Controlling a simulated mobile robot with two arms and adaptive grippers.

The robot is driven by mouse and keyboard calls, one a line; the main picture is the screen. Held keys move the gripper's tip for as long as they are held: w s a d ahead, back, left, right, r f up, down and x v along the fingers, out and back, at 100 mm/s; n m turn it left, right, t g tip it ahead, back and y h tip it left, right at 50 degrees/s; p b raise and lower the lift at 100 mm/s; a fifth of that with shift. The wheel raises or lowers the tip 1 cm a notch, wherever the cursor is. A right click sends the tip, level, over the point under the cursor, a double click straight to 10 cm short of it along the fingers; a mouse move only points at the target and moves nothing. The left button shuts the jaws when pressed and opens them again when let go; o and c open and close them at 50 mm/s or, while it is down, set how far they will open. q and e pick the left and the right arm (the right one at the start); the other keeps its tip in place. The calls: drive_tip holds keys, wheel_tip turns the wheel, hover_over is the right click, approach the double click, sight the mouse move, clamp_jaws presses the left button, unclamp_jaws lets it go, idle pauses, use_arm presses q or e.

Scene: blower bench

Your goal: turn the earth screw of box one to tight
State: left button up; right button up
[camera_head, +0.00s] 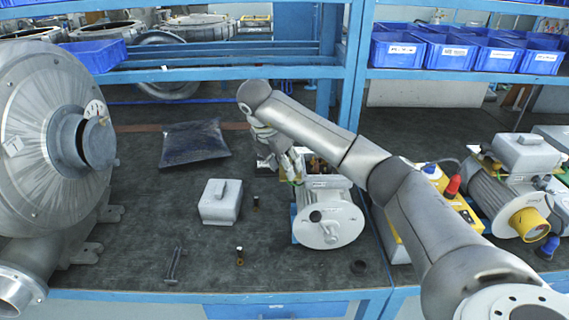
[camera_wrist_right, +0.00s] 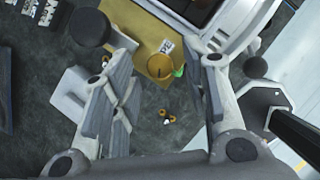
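A grey motor (camera_head: 328,218) stands at mid bench with its terminal box (camera_head: 318,166) open on top, partly hidden by my right gripper. My right gripper (camera_head: 291,167) is at the left side of this box. In the right wrist view its fingers (camera_wrist_right: 168,75) are apart, with nothing clearly held between them. My left gripper is not in view.
A grey lid (camera_head: 220,203) lies left of the motor, near small upright parts (camera_head: 240,257). A bracket (camera_head: 174,266), black ring (camera_head: 358,267) and dark bag (camera_head: 193,143) lie around. A large blower (camera_head: 50,130) stands left, another motor (camera_head: 510,200) right. Blue bins (camera_head: 445,52) stand behind.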

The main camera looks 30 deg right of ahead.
drive_tip(key=shift+r, duration=0.1)
drive_tip(key=v, duration=1.1)
drive_tip(key=shift+r, duration=0.4)
drive_tip(key=shift+a, duration=0.15)
